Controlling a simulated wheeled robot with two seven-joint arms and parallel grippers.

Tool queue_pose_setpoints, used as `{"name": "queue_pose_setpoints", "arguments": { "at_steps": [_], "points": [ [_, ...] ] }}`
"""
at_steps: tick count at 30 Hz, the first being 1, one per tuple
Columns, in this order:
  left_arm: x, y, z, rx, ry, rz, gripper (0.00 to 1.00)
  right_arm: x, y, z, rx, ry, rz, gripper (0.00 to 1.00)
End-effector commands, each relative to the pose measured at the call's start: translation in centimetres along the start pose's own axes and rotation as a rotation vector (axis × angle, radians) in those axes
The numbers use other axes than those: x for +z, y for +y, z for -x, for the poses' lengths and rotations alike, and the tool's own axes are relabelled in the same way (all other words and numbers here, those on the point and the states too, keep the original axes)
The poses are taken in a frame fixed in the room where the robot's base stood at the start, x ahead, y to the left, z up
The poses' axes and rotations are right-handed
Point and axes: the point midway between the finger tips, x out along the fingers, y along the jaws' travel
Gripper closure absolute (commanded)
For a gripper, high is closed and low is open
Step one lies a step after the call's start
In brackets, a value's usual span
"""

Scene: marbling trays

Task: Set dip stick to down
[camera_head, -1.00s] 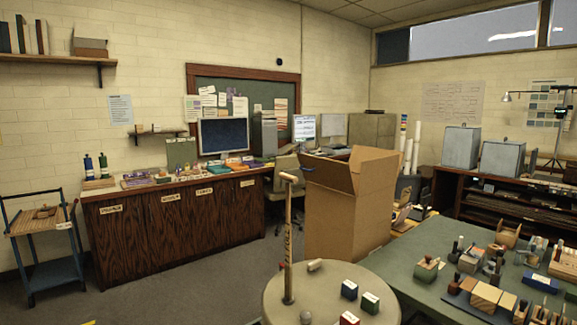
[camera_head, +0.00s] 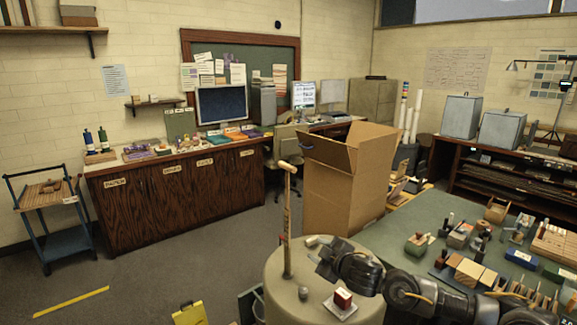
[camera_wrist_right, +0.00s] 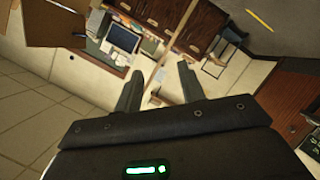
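The stick (camera_head: 287,225), likely the dip stick, is a tall pale wooden post with a short crosspiece on top and dark marks down its side. It stands upright on the round beige table (camera_head: 283,308), with a small red piece at its left side. My right gripper (camera_head: 322,265) reaches in from the right, apart from the stick and to its right, over the table. In the right wrist view my right gripper (camera_wrist_right: 158,86) is open, with nothing between its fingers. My left gripper is not in view.
The green table (camera_head: 405,225) at right holds several blocks and stamps. A yellow sign (camera_head: 189,314) stands at the front left.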

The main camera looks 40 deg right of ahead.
Motion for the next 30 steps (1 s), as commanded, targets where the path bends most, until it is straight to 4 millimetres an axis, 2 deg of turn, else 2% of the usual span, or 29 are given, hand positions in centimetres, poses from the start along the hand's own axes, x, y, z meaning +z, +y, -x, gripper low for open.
{"name": "queue_pose_setpoints", "arguments": {
  "at_steps": [1, 3, 6, 9, 14, 23, 30],
  "points": [
    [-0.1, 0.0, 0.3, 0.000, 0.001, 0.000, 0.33, -2.8, 3.4, -0.1, 0.032, 0.062, 0.044, 0.60],
    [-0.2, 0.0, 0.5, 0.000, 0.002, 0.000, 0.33, -6.3, 7.1, 0.1, 0.063, 0.144, 0.095, 0.60],
    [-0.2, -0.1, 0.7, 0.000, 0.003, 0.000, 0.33, -10.7, 11.2, 0.8, 0.093, 0.240, 0.159, 0.60],
    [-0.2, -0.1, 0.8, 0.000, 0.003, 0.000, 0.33, -13.6, 13.5, 1.6, 0.109, 0.301, 0.201, 0.60],
    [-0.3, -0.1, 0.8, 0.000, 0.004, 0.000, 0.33, -15.5, 14.9, 2.1, 0.117, 0.341, 0.229, 0.60],
    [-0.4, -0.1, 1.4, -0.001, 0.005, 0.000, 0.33, -15.7, 15.4, 1.8, 0.124, 0.340, 0.225, 0.60],
    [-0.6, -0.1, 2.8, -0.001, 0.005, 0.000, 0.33, -16.4, 15.7, 0.2, 0.125, 0.340, 0.221, 0.60]
  ]
}}
